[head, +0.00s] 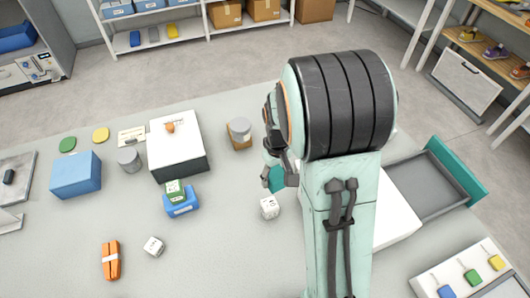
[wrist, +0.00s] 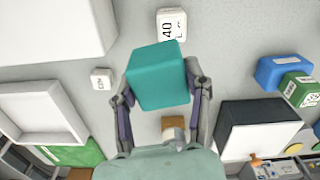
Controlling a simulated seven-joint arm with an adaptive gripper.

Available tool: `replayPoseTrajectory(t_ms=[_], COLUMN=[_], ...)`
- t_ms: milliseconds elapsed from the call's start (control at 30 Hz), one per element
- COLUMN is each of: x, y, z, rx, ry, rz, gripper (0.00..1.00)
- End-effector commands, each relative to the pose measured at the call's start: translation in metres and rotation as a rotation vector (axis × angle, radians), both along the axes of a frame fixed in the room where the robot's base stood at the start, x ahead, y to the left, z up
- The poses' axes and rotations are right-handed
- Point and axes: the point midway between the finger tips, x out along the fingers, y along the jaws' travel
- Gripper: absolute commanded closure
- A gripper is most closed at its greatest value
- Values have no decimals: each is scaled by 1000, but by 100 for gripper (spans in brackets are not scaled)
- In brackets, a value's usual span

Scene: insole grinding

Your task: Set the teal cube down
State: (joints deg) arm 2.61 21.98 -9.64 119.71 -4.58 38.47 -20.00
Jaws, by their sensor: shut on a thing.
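The teal cube (head: 272,179) is in my gripper (head: 280,174), left of my arm in the head view. In the wrist view the teal cube (wrist: 158,75) fills the space between the two fingers of my gripper (wrist: 160,84), which are shut on its sides. The cube looks slightly tilted in that view. Its underside is hidden, so I cannot tell its exact height over the grey table (head: 220,250). A white marked cube (head: 269,207) stands close by on the table; the wrist view shows a white cube marked 40 (wrist: 171,24) just beyond the teal cube.
A brown block with a grey cylinder (head: 239,131), a white-topped black box (head: 178,143) and a blue holder with a green cube (head: 181,203) stand left of my gripper. An open drawer (head: 430,185) is at right. The front middle of the table is clear.

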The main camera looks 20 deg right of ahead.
Motion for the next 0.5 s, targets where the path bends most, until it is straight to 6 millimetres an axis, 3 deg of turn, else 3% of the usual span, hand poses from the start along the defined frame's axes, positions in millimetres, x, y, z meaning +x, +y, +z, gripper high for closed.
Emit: replayPoseTrajectory(t_ms=[167,267,400,500], x=[-9,4,33,39], y=[4,15,35,50], z=[5,20,68,110], rx=[0,-1,-1,0], ry=[0,-6,-12,-12], rz=[9,46,85,50], gripper=[73,73,73,73])
